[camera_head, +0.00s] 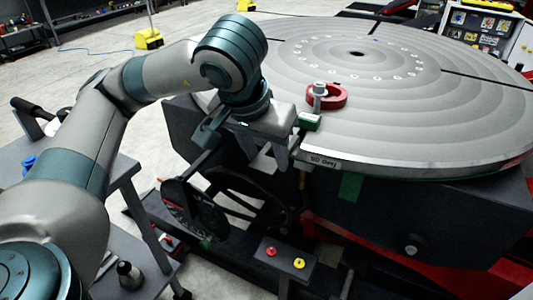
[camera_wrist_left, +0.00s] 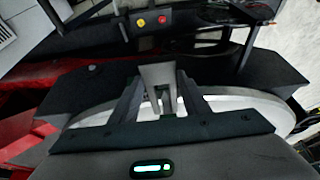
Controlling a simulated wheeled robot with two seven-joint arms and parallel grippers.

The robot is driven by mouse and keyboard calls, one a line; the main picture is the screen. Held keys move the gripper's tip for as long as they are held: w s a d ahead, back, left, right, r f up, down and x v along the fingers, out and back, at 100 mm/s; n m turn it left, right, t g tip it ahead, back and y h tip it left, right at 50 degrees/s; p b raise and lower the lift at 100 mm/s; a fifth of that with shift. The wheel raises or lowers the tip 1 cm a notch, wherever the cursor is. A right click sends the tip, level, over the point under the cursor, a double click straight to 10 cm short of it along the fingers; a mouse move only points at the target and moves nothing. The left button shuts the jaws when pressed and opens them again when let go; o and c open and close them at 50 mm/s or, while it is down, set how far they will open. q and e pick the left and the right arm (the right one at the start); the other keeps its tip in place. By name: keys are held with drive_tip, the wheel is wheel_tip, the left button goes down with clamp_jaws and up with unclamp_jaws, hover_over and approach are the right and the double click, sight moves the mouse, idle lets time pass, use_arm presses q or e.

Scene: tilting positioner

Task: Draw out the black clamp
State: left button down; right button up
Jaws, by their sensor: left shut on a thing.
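My left gripper (camera_head: 276,150) is at the near left rim of the big round turntable (camera_head: 430,120). In the left wrist view its dark fingers (camera_wrist_left: 160,100) are shut on a forked piece (camera_wrist_left: 158,75) standing at the turntable's rim. I take this piece to be the black clamp, though it looks grey here. In the head view my gripper and wrist hide most of it. I cannot tell whether it still touches the turntable. My right gripper is in neither view.
A red ring-shaped clamp (camera_head: 327,96) with a grey bolt sits on the turntable just right of my gripper. A green block (camera_head: 309,121) lies at the rim. A box with red and yellow buttons (camera_head: 285,258) stands below. The turntable's far side is clear.

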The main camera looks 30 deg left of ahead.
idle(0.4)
use_arm(q)
drive_tip(key=shift+s+b, duration=0.2)
drive_tip(key=shift+b, duration=0.2)
drive_tip(key=shift+r, duration=0.2)
drive_tip(key=shift+r+p, duration=1.9)
drive_tip(key=shift+r, duration=1.5)
drive_tip(key=shift+d+f, duration=0.1)
